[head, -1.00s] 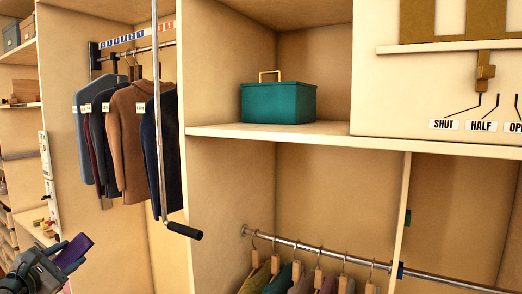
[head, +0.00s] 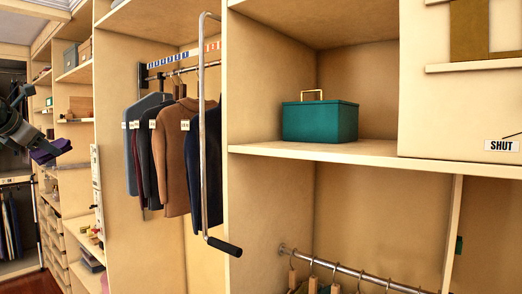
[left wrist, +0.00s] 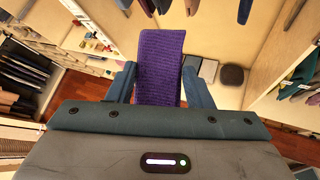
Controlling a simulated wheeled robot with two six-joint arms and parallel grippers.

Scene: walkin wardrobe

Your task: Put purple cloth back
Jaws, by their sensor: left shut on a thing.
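My left gripper (head: 40,146) is at the left edge of the head view. It is shut on the purple cloth (head: 52,148), which sticks out past its fingertips. In the left wrist view the purple cloth (left wrist: 160,65) is a flat ribbed piece, held between the two blue-grey fingers (left wrist: 155,85). The cloth is up in the air, apart from the shelves behind it. My right gripper is not in view.
Garments hang on a rail (head: 180,70) behind a pull-down bar with a black handle (head: 224,246). A teal box (head: 320,121) stands on a shelf (head: 330,150). Narrow shelves (head: 74,120) with small items are at the left. A lower rail (head: 350,271) holds hangers.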

